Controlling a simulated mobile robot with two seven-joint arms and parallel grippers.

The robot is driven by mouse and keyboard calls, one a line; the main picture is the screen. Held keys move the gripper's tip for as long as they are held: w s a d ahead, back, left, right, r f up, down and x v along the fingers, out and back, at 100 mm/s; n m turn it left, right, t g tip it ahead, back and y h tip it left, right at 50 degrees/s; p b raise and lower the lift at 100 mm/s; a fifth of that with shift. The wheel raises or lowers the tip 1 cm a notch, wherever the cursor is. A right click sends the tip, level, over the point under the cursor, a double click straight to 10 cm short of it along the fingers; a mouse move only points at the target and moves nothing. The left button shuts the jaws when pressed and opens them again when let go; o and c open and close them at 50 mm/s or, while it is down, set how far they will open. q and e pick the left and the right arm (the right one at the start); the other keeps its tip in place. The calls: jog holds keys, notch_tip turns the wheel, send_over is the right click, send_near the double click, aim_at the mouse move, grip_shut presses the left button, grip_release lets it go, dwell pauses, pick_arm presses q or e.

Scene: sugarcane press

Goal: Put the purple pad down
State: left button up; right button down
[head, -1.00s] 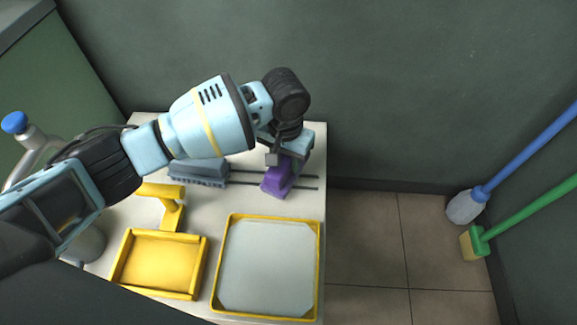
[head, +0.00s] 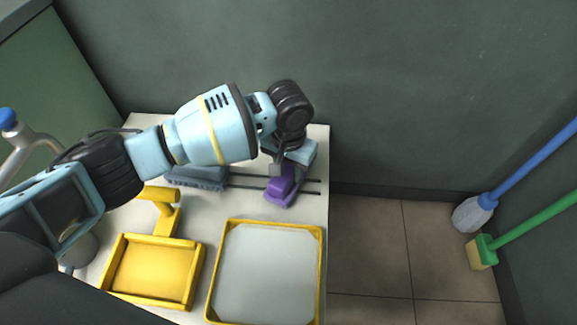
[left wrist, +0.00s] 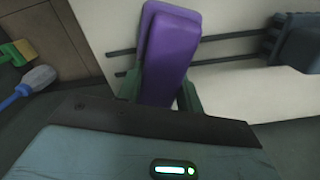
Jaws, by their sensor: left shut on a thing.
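The purple pad (head: 281,187) is at the right part of the white table, by the dark rails, in the head view. My left gripper (head: 283,166) is shut on it from the wall side. In the left wrist view the purple pad (left wrist: 171,52) stands out between the two fingers (left wrist: 160,92), long and slightly tilted. I cannot tell whether its underside touches the table. My right gripper is not in view.
A grey-blue brush-like block (head: 197,177) sits on the rails to the left. A yellow tray with a handle (head: 150,304) and a yellow-rimmed grey tray (head: 323,270) stand in front. A blue-handled mop (head: 474,213) and a green-handled broom (head: 483,251) lean at the right.

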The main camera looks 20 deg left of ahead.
aim_at(289, 166)
pick_arm(q)
jog(key=shift+f, duration=0.25)
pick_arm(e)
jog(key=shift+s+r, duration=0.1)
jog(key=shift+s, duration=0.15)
pick_arm(q)
jog(key=o, duration=1.2)
jog(key=shift+r, duration=0.1)
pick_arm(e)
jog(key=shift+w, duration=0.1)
pick_arm(q)
jog(key=shift+r, duration=0.3)
notch_tip(289, 166, up, 11)
jog(key=p, duration=0.4)
jog(key=shift+f, duration=0.1)
jog(key=shift+r+p, duration=0.3)
jog(key=shift+r, duration=0.35)
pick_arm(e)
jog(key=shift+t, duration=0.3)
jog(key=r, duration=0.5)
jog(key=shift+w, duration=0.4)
